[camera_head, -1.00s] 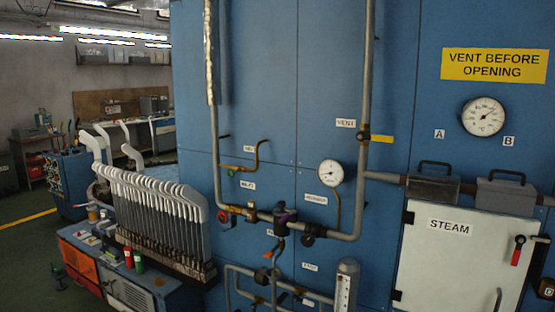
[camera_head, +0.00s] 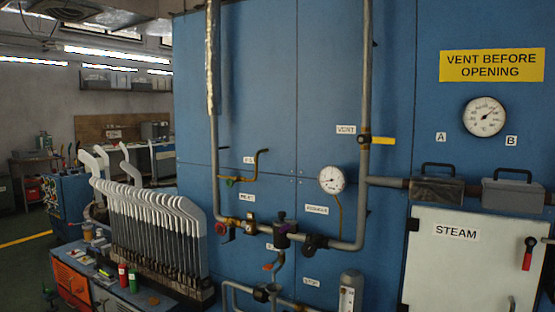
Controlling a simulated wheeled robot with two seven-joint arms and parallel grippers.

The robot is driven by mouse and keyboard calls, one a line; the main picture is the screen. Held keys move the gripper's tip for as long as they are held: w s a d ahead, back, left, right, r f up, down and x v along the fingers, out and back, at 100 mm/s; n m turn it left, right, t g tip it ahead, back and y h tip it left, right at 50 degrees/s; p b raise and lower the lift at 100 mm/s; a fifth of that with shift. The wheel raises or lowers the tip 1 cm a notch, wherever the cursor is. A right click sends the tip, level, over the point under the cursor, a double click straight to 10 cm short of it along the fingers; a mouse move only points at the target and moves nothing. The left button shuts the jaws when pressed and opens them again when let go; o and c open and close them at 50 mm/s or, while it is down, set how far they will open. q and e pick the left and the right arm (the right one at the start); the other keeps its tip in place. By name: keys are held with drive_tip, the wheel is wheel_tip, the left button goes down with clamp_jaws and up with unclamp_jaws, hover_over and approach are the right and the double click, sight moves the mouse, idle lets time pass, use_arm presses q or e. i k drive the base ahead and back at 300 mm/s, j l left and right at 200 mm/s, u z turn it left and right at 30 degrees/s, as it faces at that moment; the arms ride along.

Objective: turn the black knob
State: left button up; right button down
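A dark round knob (camera_head: 310,243) sits on the lower horizontal pipe, right of a dark valve body with a purple part (camera_head: 283,232). A smaller dark fitting (camera_head: 261,294) is on the lower pipework; I cannot tell which of these the task calls the black knob. A red knob (camera_head: 222,229) is at the left end of the same pipe run. Neither of my grippers shows in the head view.
A blue panel wall (camera_head: 257,80) carries the pipes. A white door marked STEAM (camera_head: 450,265) is at right with a red-handled lever (camera_head: 527,258). A rack of grey boards (camera_head: 150,230) stands at left. A yellow lever (camera_head: 384,141) sticks out from the vertical pipe.

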sight(309, 250)
drive_tip(key=i+l+u, duration=0.1)
drive_tip(key=u, duration=0.35)
drive_tip(key=l+u, duration=0.2)
drive_tip(key=u, duration=0.25)
drive_tip(key=l+u, duration=0.2)
drive_tip(key=u, duration=0.25)
drive_tip(key=l+u, duration=0.25)
drive_tip(key=l, duration=0.45)
drive_tip(key=l+u, duration=0.2)
drive_tip(key=l, duration=0.5)
drive_tip(key=k+l+u, duration=0.25)
drive_tip(key=l, duration=0.4)
drive_tip(key=i, duration=0.1)
